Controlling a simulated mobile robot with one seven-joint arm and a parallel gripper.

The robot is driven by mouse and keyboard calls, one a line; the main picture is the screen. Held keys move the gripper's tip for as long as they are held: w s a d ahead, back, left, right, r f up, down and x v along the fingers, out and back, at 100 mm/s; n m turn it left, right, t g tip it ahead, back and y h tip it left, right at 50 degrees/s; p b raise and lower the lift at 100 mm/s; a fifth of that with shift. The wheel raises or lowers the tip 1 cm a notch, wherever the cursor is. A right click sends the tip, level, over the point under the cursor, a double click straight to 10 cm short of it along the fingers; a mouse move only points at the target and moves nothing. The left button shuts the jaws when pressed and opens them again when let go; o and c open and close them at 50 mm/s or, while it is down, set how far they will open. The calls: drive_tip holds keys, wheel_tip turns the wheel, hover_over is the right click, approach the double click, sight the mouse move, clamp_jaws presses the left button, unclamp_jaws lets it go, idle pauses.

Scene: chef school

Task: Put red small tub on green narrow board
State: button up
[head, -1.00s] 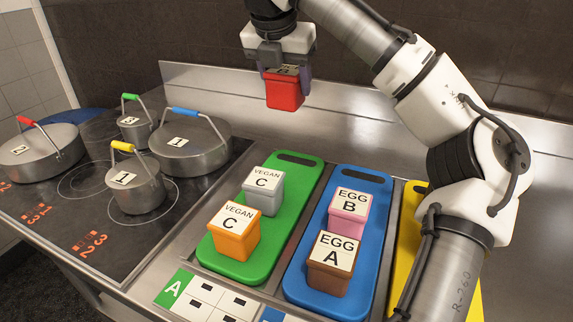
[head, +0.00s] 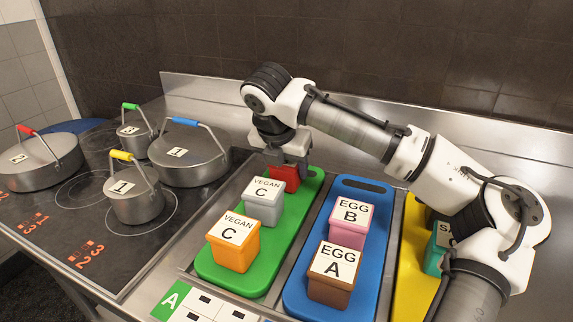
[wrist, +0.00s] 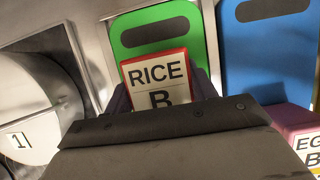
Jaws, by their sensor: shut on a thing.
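The red small tub (head: 286,179) is at the far end of the green narrow board (head: 225,279), behind the grey tub. Its lid reads "RICE B" in the wrist view (wrist: 158,78). My gripper (head: 286,162) is shut on the red tub from above, with its fingers at the tub's sides. The tub is low over the board or touching it; I cannot tell which, because the grey tub hides its lower part. The board's handle slot (wrist: 147,34) shows beyond the tub in the wrist view.
A grey tub (head: 263,205) and an orange tub (head: 233,248) stand on the green board. A blue board (head: 361,186) beside it holds pink (head: 348,222) and brown (head: 331,289) tubs. A teal tub (head: 434,260) is on the yellow board (head: 410,275). Pots (head: 190,165) stand left.

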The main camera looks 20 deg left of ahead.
drive_tip(key=o, duration=1.1)
drive_tip(key=shift+f, duration=0.1)
drive_tip(key=v, duration=1.2)
